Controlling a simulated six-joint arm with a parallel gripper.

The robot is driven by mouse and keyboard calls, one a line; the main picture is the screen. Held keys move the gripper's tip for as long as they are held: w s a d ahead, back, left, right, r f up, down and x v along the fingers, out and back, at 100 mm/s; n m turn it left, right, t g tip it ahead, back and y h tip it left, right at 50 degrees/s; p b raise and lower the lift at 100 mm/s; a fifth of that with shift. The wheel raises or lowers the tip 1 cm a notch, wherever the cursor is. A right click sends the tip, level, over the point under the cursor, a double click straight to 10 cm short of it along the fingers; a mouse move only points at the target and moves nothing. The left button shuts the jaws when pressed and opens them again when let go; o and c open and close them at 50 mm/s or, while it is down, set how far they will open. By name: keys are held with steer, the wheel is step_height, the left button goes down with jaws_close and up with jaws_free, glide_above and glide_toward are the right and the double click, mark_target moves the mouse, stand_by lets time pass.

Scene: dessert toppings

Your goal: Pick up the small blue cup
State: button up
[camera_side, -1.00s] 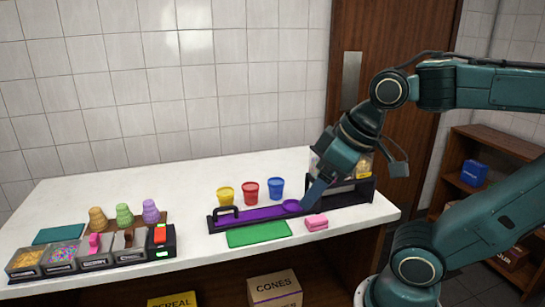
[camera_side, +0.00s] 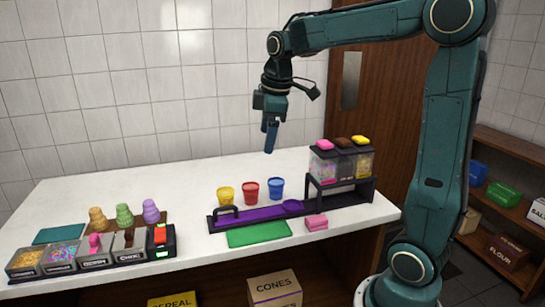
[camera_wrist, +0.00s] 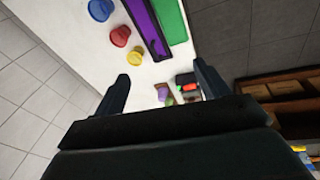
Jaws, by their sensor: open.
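The small blue cup (camera_side: 276,188) stands upright on the white counter, at the right end of a row with a red cup (camera_side: 250,192) and a yellow cup (camera_side: 226,196). In the wrist view the blue cup (camera_wrist: 99,10) is at the top edge, partly cut off, beyond the red cup (camera_wrist: 120,36) and the yellow cup (camera_wrist: 133,56). My gripper (camera_side: 270,138) points down, well above the counter and the blue cup, touching nothing. In the wrist view my gripper (camera_wrist: 160,80) has its fingers spread wide apart with nothing between them.
A purple tray (camera_side: 262,213) with a black handle lies in front of the cups, with a green mat (camera_side: 259,234) and a pink sponge (camera_side: 316,222) before it. A topping dispenser (camera_side: 342,163) stands at right. Topping bins (camera_side: 95,254) are at left. Counter behind the cups is clear.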

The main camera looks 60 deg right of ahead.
steer(key=w+d+f+n+g, duration=0.1)
steer(key=w+d+f+n, duration=0.15)
steer(key=d, duration=0.25)
steer(key=w+d+f+n, duration=0.1)
steer(key=w+d+f, duration=0.15)
steer(key=d, duration=0.25)
steer(key=n+g, duration=0.1)
steer(key=n, duration=0.2)
glide_above(276, 182)
steer(key=s+a, duration=0.1)
steer(key=a, duration=0.1)
step_height(276, 182, down, 8)
step_height(276, 182, down, 8)
steer(key=shift+f+y, duration=0.2)
steer(key=shift+y, duration=0.2)
steer(key=shift+s, duration=0.1)
steer(key=shift+a+f, duration=0.15)
steer(key=shift+f, duration=2.4)
steer(key=c, duration=1)
